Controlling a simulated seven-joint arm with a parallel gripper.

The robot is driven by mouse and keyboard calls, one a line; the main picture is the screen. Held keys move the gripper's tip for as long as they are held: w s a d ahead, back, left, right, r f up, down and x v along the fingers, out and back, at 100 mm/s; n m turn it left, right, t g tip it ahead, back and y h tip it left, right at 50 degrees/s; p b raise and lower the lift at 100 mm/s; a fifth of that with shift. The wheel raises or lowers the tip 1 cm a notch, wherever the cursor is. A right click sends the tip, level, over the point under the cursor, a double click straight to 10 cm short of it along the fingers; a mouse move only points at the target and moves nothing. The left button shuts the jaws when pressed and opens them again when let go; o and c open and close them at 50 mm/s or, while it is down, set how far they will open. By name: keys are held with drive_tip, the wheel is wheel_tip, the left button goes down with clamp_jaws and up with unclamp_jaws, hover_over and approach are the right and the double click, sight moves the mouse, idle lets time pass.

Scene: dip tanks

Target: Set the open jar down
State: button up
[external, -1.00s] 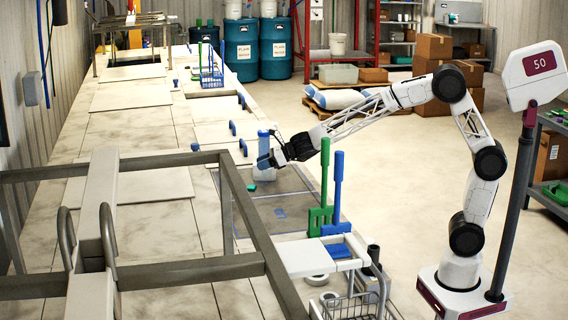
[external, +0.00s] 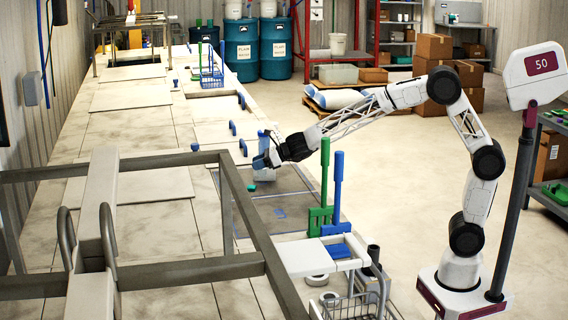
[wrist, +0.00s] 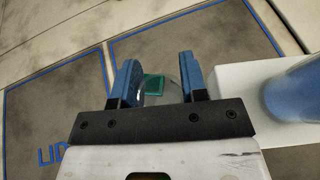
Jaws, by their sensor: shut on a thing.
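My gripper (wrist: 158,78) has two blue fingers and is shut on a clear, see-through jar (wrist: 172,92), low over the work surface. The jar's outline is faint, and I cannot tell whether its base touches the surface. A small green square piece (wrist: 154,83) shows between the fingers, beyond or through the jar. In the external view, the green piece (external: 251,188) lies on the grey marked area just below my gripper (external: 262,161). The jar cannot be made out clearly there.
A white block (wrist: 240,88) with a blue cylinder (wrist: 298,90) stands close to the right finger. Blue-outlined grey zones (wrist: 60,110) lie below, one with blue lettering. Green (external: 324,175) and blue (external: 338,185) upright tools stand nearer the camera. A metal frame (external: 240,200) stands at left.

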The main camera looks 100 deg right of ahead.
drive_tip(key=shift+w+d+f, duration=0.2)
drive_tip(key=shift+w+d, duration=0.8)
drive_tip(key=shift+w, duration=1.05)
drive_tip(key=shift+w+d+f, duration=0.2)
drive_tip(key=shift+w+d, duration=0.75)
drive_tip(key=shift+w, duration=1.15)
drive_tip(key=shift+w+d+f, duration=0.2)
drive_tip(key=shift+w+d, duration=0.8)
drive_tip(key=shift+w, duration=1.05)
drive_tip(key=shift+f, duration=1.75)
drive_tip(key=shift+f, duration=0.1)
drive_tip(key=o, duration=0.9)
drive_tip(key=v, duration=1.2)
